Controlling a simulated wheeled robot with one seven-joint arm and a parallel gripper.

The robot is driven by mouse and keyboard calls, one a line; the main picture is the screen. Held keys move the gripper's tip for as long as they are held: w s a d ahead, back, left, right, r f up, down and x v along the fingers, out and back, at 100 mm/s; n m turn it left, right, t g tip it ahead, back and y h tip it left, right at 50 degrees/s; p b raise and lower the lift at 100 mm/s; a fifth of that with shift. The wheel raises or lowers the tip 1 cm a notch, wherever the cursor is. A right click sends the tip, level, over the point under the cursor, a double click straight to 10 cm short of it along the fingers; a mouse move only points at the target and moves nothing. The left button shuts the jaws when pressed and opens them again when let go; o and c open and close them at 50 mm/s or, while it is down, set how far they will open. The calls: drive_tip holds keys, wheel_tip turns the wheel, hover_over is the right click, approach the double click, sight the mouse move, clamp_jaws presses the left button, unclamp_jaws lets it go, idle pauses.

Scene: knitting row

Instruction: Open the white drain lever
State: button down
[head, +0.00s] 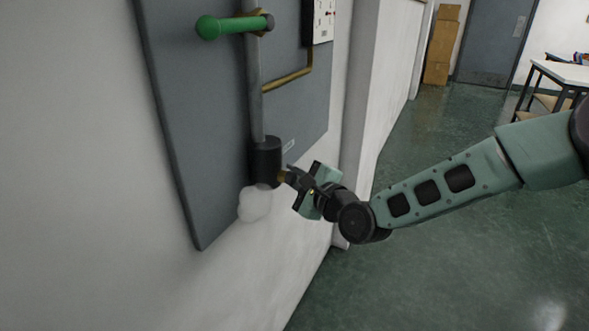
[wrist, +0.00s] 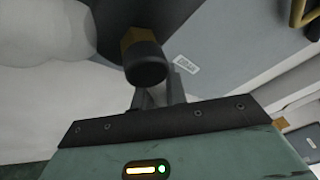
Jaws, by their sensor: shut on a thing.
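The white drain lever has a lumpy, rounded white grip (head: 255,203), which hangs below a black cylindrical fitting (head: 266,160) at the pipe's lower end. In the wrist view the white grip (wrist: 48,30) is large at the upper left, left of the fingers. A brass stub with a black round cap (wrist: 146,62) sticks out from the fitting toward me. My gripper (head: 286,178) is at this stub, to the right of the white grip. Its fingers (wrist: 158,95) are close together and appear shut on the stub; the cap partly hides their tips.
A grey wall panel (head: 205,130) carries a vertical grey pipe (head: 254,85), a green-handled lever (head: 222,26) and a bent brass pipe (head: 290,80). A white wall post (head: 362,90) stands just right of the panel. The green floor (head: 450,270) at right is clear near me.

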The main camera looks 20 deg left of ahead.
drive_tip(key=shift+s+a+f+m+g+h+p, duration=0.1)
drive_tip(key=shift+s+f+m+g+h+p, duration=0.5)
drive_tip(key=shift+m, duration=0.8)
drive_tip(key=shift+s+f+m+g+h+p, duration=0.3)
drive_tip(key=shift+s+m+g, duration=0.6)
drive_tip(key=shift+m, duration=0.5)
drive_tip(key=shift+s+a+f+m+g+h+p, duration=0.1)
drive_tip(key=shift+s+f+m+g+h+p, duration=0.35)
drive_tip(key=shift+m+g, duration=0.7)
drive_tip(key=shift+s+m+y, duration=0.15)
drive_tip(key=shift+m+y, duration=0.1)
drive_tip(key=c, duration=1.5)
unclamp_jaws()
drive_tip(key=shift+d, duration=0.1)
drive_tip(key=shift+o, duration=0.5)
drive_tip(key=v, duration=1.7)
drive_tip(key=shift+s, duration=0.35)
drive_tip(key=shift+d, duration=0.1)
